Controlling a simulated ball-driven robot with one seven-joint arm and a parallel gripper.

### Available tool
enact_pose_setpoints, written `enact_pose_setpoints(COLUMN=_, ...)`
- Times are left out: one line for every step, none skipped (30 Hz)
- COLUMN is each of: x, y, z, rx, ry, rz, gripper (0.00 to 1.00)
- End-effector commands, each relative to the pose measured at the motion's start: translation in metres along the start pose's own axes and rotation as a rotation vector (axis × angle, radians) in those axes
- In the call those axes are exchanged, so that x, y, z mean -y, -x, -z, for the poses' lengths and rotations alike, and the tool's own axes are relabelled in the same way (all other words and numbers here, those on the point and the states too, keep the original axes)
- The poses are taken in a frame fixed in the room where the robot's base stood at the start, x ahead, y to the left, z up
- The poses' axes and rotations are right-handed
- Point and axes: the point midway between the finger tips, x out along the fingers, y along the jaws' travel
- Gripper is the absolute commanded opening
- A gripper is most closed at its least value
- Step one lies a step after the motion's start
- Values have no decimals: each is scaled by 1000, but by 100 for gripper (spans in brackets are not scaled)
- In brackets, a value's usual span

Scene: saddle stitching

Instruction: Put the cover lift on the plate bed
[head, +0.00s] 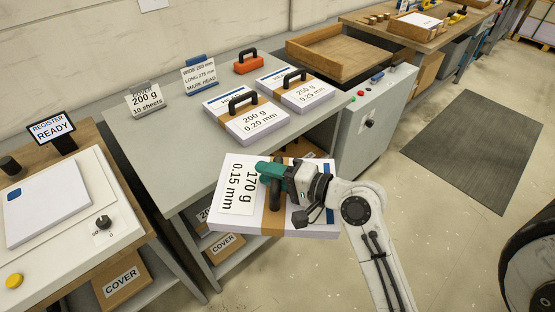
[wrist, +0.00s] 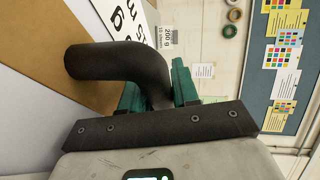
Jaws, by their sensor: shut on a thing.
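My gripper (head: 272,172) has teal fingers shut on the black handle of a paper lift (head: 237,188) labelled 170 g, 0.15 mm, with a brown band. The lift is held up in front of the grey table's front edge. In the wrist view the handle (wrist: 110,62) runs between the teal fingers (wrist: 160,88). Two more handled lifts lie on the table: 200 g, 0.20 mm (head: 257,122) and 250 g, 0.25 mm (head: 310,95). A sign (head: 146,101) reads cover 200 g, 10 sheets. At left, a pale machine bed (head: 85,232) carries a white stack (head: 47,203).
A register ready display (head: 52,131) and a dark knob (head: 104,222) stand on the left machine. A size sign (head: 199,77) and orange handled block (head: 248,62) sit on the table (head: 170,165). A wooden tray (head: 340,57) and grey control cabinet (head: 372,120) stand right.

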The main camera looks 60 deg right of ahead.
Motion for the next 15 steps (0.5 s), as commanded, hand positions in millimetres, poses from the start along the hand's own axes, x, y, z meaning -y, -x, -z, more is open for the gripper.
enact_pose_setpoints(x=-6, y=-5, z=-5, rx=-1, ry=-1, rz=4, gripper=0)
enact_pose_setpoints(x=-11, y=-8, z=-8, rx=-3, ry=-1, rz=5, gripper=0)
enact_pose_setpoints(x=-19, y=-12, z=-12, rx=-6, ry=-2, rz=3, gripper=0)
enact_pose_setpoints(x=-24, y=-14, z=-16, rx=-9, ry=-1, rz=3, gripper=0)
enact_pose_setpoints(x=-32, y=-19, z=-20, rx=-9, ry=-3, rz=2, gripper=0)
enact_pose_setpoints(x=-43, y=-25, z=-26, rx=-13, ry=-4, rz=2, gripper=0)
enact_pose_setpoints(x=-50, y=-29, z=-30, rx=-16, ry=-3, rz=1, gripper=0)
enact_pose_setpoints(x=-60, y=-34, z=-36, rx=-19, ry=-6, rz=0, gripper=0)
enact_pose_setpoints(x=-72, y=-41, z=-43, rx=-23, ry=-6, rz=-1, gripper=0)
enact_pose_setpoints(x=-81, y=-46, z=-48, rx=-25, ry=-6, rz=0, gripper=0)
enact_pose_setpoints(x=-90, y=-51, z=-52, rx=-29, ry=-7, rz=-1, gripper=0)
enact_pose_setpoints(x=-101, y=-58, z=-59, rx=-34, ry=-7, rz=0, gripper=0)
enact_pose_setpoints(x=-110, y=-62, z=-64, rx=-37, ry=-7, rz=1, gripper=0)
enact_pose_setpoints(x=-118, y=-67, z=-68, rx=-41, ry=-7, rz=-1, gripper=0)
enact_pose_setpoints(x=-126, y=-72, z=-72, rx=-45, ry=-6, rz=1, gripper=0)
